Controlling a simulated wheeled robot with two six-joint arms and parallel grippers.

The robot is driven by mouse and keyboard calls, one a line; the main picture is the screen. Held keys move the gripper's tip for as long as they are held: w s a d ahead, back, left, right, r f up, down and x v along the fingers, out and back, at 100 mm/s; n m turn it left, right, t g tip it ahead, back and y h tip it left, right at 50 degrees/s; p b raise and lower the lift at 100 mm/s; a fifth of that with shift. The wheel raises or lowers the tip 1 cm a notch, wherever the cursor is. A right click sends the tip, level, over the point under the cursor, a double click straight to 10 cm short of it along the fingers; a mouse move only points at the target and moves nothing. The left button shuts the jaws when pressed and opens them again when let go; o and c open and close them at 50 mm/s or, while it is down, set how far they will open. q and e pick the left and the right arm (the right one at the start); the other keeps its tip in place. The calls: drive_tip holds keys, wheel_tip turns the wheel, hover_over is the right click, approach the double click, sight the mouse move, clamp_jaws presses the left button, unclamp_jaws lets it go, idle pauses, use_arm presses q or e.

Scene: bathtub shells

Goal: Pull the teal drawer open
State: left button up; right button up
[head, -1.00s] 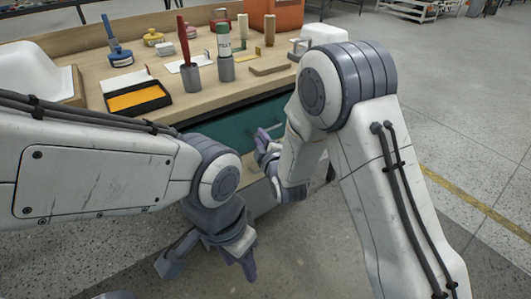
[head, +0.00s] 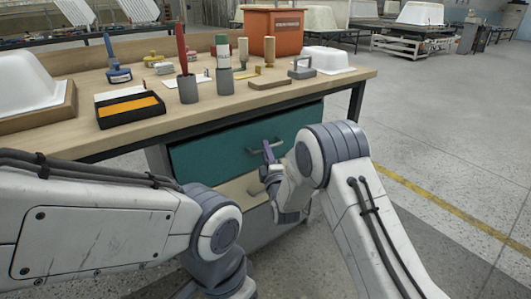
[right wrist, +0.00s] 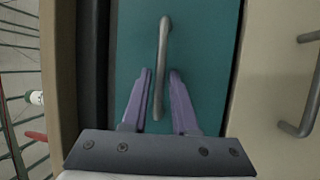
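The teal drawer (head: 215,153) is under the tabletop in the head view, and its front looks flush with the cabinet. Its grey bar handle (head: 254,151) is partly covered by my right gripper (head: 268,153). In the right wrist view the handle (right wrist: 163,40) stands out from the teal front (right wrist: 205,50). There the purple fingers of my right gripper (right wrist: 160,75) are apart, one on each side of the handle's near end, with gaps showing. My left arm reaches down to the bottom edge of the head view; its fingers are out of the picture.
A pale drawer (head: 236,188) with its own handle (right wrist: 300,100) lies below the teal one. The wooden tabletop (head: 215,108) above holds a tray (head: 130,118), grey cups, a wooden block (head: 269,83) and an orange bin (head: 273,35). Open floor lies to the right.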

drive_tip(key=shift+w+a+r, duration=0.1)
drive_tip(key=shift+w+a, duration=0.05)
drive_tip(key=shift+w, duration=0.45)
clamp_jaws()
idle(1.1)
